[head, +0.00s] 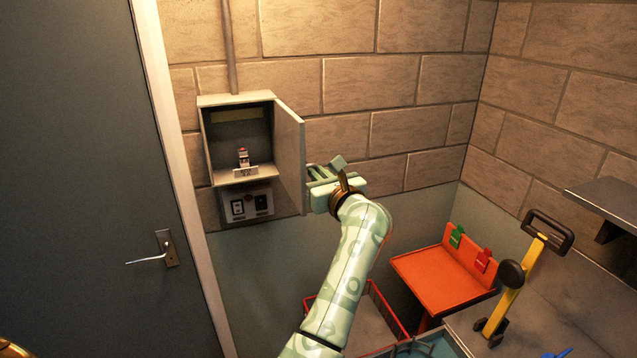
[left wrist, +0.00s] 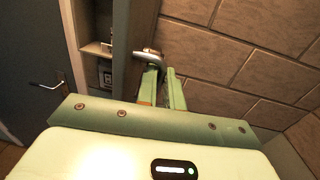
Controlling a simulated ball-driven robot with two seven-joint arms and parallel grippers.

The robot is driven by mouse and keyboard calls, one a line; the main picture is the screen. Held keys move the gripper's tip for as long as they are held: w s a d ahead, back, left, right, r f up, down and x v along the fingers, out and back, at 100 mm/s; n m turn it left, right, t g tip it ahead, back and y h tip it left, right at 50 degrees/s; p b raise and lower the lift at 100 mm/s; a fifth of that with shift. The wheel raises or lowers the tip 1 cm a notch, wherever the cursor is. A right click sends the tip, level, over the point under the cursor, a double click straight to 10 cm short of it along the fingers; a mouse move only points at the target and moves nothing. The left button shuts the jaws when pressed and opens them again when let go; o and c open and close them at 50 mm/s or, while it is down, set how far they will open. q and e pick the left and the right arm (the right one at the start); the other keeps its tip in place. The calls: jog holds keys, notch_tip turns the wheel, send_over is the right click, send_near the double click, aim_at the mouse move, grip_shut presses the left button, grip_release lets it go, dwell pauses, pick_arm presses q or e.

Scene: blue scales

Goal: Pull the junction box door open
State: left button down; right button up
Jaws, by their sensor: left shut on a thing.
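The grey junction box (head: 203,140) hangs on the block wall, and its door (head: 290,150) stands wide open, swung out on the right side. Inside are a small red-topped part (head: 243,158) and a label. My left gripper (head: 314,178) is at the outer face of the door. In the left wrist view its fingers (left wrist: 161,85) are shut on the silver door handle (left wrist: 148,56); the head view hides the handle behind them. The door (left wrist: 134,45) and part of the box interior (left wrist: 97,28) also show there. My right gripper is not in view.
A conduit (head: 228,50) runs up from the box, and a switch panel (head: 250,205) sits below it. A grey room door with a lever handle (head: 150,259) is at left. A red-rimmed crate (head: 393,314), orange tray table (head: 435,283) and yellow-handled tool (head: 515,290) stand at lower right.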

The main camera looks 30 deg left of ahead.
pick_arm(q)
jog(key=shift+r, duration=0.1)
dwell(0.3)
jog(key=c, duration=1.8)
grip_release()
jog(key=shift+o, duration=1.4)
jog(key=shift+a, duration=0.1)
jog(key=shift+w+a, duration=0.1)
